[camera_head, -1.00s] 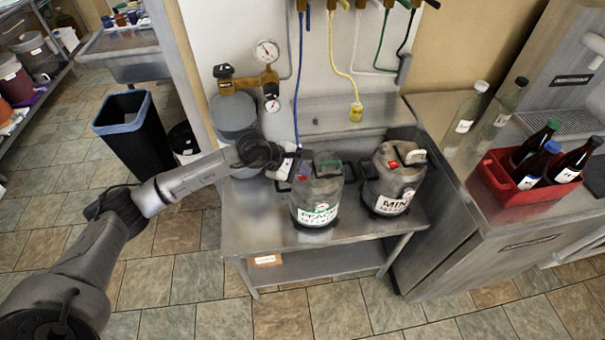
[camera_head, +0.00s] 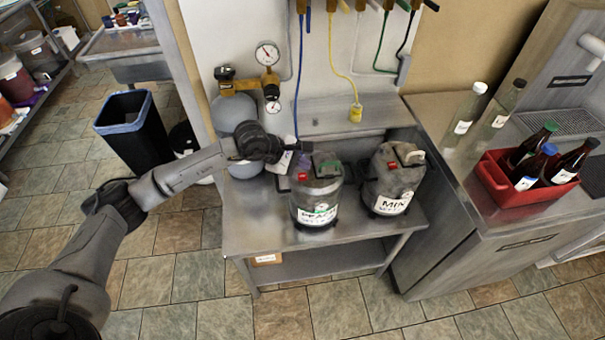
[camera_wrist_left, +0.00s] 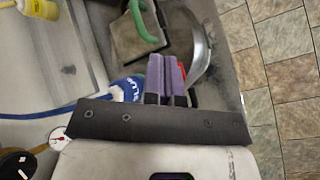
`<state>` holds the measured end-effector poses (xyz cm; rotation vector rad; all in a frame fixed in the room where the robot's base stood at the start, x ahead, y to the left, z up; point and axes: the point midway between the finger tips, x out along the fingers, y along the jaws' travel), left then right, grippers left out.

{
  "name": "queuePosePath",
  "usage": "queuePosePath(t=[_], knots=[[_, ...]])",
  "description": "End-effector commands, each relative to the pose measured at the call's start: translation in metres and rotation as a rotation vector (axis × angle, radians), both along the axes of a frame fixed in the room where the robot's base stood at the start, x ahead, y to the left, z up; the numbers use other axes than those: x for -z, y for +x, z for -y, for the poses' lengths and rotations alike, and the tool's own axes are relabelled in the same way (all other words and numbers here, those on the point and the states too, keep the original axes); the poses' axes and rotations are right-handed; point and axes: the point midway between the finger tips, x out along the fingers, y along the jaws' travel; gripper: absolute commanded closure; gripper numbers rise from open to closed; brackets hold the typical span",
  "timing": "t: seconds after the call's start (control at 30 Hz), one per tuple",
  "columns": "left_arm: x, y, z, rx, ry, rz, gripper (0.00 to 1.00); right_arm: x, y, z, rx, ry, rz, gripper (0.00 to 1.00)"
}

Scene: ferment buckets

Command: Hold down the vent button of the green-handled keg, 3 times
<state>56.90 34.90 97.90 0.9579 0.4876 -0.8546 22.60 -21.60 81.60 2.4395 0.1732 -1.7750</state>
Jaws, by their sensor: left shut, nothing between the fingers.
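The green-handled keg (camera_head: 317,196) stands on the steel table, a grey keg with a white label reading PEACH. Its green handle (camera_head: 328,167) is on the lid and shows in the wrist view too (camera_wrist_left: 146,22). Its red vent button (camera_head: 303,177) is at the lid's left side; in the wrist view only a sliver of red shows behind the fingers. My left gripper (camera_head: 304,160) is shut and empty, its purple fingertips (camera_wrist_left: 166,75) just behind and above the button in the head view. Contact is not visible. My right gripper is not in view.
A second keg (camera_head: 392,182) labelled MIN stands to the right. A gas cylinder with gauges (camera_head: 238,113) is at the left, beside my arm. A blue hose (camera_head: 299,85) hangs close to my gripper. A red crate (camera_head: 499,190) of bottles is on the right counter.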

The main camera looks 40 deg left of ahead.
Motion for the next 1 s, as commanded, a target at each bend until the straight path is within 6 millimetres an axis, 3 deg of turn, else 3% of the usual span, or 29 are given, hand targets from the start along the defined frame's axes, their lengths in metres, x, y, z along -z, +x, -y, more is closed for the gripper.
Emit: queuePosePath(t=[0.3,0.83,0.93,1.0], knots=[[-0.03,0.0,0.0,0.0,0.001,0.001,1.0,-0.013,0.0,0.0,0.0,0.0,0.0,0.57],[-0.031,0.0,0.0,0.0,0.0,0.0,1.0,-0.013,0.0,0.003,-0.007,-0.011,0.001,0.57],[-0.03,-0.001,0.009,0.005,-0.039,0.004,1.0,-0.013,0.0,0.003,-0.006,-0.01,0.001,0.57],[-0.028,-0.004,0.028,0.011,-0.128,0.011,1.0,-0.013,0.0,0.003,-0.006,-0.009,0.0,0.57]])
